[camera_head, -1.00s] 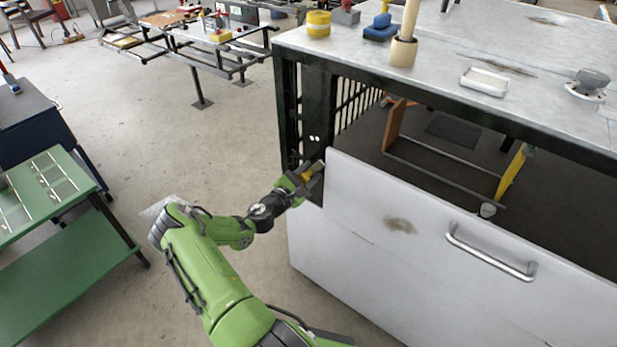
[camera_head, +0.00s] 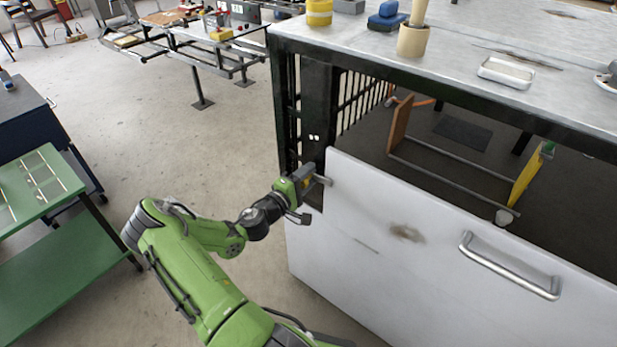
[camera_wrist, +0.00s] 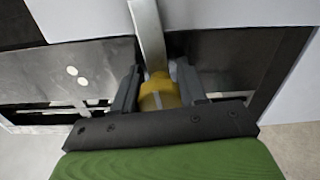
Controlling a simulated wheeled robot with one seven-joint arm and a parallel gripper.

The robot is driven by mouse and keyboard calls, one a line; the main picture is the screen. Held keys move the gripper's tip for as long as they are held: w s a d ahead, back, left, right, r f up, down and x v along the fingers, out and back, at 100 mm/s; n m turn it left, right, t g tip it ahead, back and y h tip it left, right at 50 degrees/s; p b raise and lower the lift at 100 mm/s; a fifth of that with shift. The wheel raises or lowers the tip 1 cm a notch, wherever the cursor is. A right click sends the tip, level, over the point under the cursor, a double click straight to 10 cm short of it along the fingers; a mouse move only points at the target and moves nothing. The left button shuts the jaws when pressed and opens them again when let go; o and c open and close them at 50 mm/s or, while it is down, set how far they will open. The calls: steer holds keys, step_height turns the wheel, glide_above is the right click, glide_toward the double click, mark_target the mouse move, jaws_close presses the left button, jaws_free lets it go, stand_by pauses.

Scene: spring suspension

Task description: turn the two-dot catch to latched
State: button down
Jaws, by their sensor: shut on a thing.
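The two-dot catch shows in the wrist view as a flat metal bar (camera_wrist: 149,32) rising from a yellow hub (camera_wrist: 158,93). Its two white dots (camera_wrist: 77,76) are on the dark plate to the left. In the head view the dots (camera_head: 314,137) are on the black post above my gripper, and the bar's end (camera_head: 323,180) reaches to the white panel's upper left corner. My gripper (camera_head: 309,184) is shut on the catch, with its dark fingers (camera_wrist: 157,88) on either side of the yellow hub. The fingers partly hide the hub.
The white drawer-like panel (camera_head: 400,231) with a metal handle (camera_head: 509,266) is right of my gripper. The grey benchtop (camera_head: 455,50) overhangs above. A green table (camera_head: 75,250) stands at left, with open floor (camera_head: 120,120) behind my arm.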

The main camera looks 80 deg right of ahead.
steer(key=shift+f+m, duration=0.15)
steer(key=shift+m, duration=0.45)
steer(key=shift+b, duration=0.35)
steer(key=c, duration=0.6)
jaws_free()
steer(key=shift+a, duration=0.1)
steer(key=p+v, duration=0.2)
steer(key=v, duration=1.3)
steer(key=shift+w+a+p, duration=0.25)
steer(key=shift+a+p, duration=0.05)
steer(key=shift+p, duration=0.05)
